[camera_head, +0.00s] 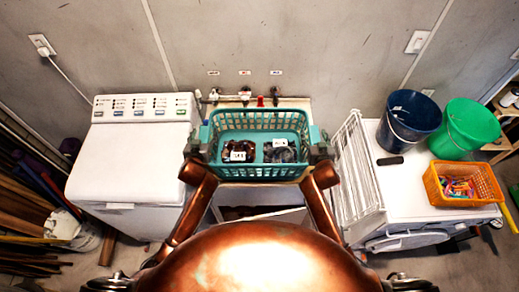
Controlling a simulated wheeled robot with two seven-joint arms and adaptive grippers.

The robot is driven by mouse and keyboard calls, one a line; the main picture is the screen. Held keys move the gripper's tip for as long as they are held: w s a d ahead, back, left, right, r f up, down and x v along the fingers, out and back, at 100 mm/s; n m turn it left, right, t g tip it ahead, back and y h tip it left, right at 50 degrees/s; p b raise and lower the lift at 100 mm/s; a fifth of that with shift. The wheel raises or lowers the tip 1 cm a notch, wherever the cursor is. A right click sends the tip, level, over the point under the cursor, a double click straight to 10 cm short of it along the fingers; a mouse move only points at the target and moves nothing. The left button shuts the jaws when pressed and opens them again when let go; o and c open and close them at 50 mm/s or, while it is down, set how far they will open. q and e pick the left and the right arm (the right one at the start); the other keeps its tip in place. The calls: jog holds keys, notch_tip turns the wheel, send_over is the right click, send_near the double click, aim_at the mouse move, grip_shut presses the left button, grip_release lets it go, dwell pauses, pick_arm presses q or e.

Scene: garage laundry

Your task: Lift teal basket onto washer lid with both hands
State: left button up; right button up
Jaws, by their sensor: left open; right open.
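The teal basket (259,173) stands upright in the middle, over a low sink-like stand between the two machines. It holds two dark bundles with white labels, a left bundle (238,151) and a right bundle (279,154). My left gripper (200,143) is open at the basket's left side. My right gripper (318,146) is open at its right side. Whether the fingers touch the handles is hard to tell. The white washer (130,165) with its flat, bare lid and rear control panel stands to the left.
A white drying rack (358,175) stands right of the basket, beside a white machine (400,185). On that machine are a blue bucket (411,112), a green bucket (466,125) and an orange basket (462,196) of clothespins. Taps (244,95) are behind the teal basket.

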pick_arm(q)
jog(key=shift+c, duration=0.2)
pick_arm(e)
jog(key=shift+c, duration=0.3)
pick_arm(q)
grip_shut()
pick_arm(e)
grip_shut()
pick_arm(q)
jog(key=shift+r, duration=0.1)
pick_arm(e)
jog(key=shift+r, duration=0.15)
